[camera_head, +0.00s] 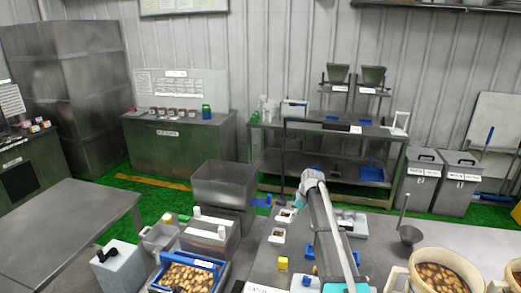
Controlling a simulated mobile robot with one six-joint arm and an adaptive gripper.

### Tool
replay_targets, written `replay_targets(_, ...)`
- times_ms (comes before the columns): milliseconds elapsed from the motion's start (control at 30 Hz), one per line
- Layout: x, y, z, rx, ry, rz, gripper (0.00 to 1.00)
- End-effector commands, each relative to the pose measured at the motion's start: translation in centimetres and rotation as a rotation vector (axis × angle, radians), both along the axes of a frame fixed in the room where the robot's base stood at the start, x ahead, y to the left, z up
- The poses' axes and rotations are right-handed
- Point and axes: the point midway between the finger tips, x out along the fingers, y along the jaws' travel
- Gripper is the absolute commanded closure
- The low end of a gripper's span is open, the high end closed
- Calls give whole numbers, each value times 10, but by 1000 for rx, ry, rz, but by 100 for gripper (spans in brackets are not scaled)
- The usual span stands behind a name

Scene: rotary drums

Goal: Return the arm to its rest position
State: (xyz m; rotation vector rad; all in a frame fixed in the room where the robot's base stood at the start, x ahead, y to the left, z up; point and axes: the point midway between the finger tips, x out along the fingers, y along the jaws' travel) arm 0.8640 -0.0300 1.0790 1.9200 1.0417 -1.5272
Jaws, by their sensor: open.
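My arm (326,226) rises from the bottom edge of the picture, right of the middle. Its grey and white links run up to a bent white joint (313,179) above the work table. A teal cap (298,201) shows just left of that joint. I cannot make out any gripper fingers; the end of the arm is hidden or outside the picture.
A blue-rimmed crate of brown pieces (188,274) stands at the lower left.

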Motion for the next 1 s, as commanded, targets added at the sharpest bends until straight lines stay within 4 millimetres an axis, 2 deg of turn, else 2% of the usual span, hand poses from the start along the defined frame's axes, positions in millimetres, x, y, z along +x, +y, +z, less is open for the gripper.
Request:
replay_targets(33, -20, 4, -4, -6, 13, -28, 29)
replay_targets(167, -66, 12, -11, -32, 56, -139, 29)
replay_targets(500, -209, 28, -32, -126, 164, -526, 29)
replay_targets(700, -282, 31, -41, -178, 197, -743, 29)
replay_targets(833, -312, 30, -44, -200, 207, -841, 29)
replay_targets(1000, -326, 29, -46, -213, 211, -901, 29)
